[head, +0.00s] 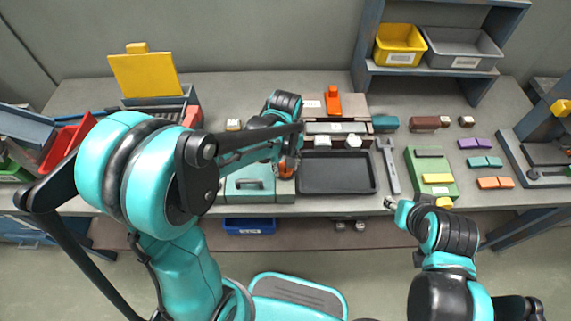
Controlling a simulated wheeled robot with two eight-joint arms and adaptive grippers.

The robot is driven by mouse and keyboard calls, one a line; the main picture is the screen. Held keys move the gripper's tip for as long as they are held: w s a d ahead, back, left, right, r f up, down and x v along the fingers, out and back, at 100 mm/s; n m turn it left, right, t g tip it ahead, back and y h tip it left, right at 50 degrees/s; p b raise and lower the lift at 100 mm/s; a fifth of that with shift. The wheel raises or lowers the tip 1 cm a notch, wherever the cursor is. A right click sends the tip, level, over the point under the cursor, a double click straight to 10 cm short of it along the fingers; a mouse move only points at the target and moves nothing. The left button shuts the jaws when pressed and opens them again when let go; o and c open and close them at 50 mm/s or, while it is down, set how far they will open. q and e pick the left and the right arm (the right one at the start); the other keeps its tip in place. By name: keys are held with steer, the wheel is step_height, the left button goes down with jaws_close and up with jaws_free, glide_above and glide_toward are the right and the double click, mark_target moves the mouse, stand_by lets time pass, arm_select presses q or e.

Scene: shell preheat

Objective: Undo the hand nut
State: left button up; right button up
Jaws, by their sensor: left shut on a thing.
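My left arm reaches across the picture from the left. My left gripper (289,160) points down at the right end of a teal box with a handle (249,184), at the tray's left edge. It is shut on a small orange-brown part, which looks like the hand nut (286,169). The gripper and arm hide much of this part, and its thread cannot be seen. My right gripper (395,205) is at the front edge of the bench, right of the tray, away from the nut. Its fingers are too small to read.
A black tray (337,187) lies right of the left gripper, with a grey wrench (389,165) beside it. A green block (432,187) and several coloured blocks lie farther right. An orange clamp-like thing (333,102) stands behind. Yellow (400,58) and grey bins sit on a shelf.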

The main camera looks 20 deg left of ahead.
arm_select(q)
steer(key=shift+n, duration=0.4)
steer(key=o, duration=1.2)
steer(key=shift+c, duration=0.2)
step_height(320, 180, up, 12)
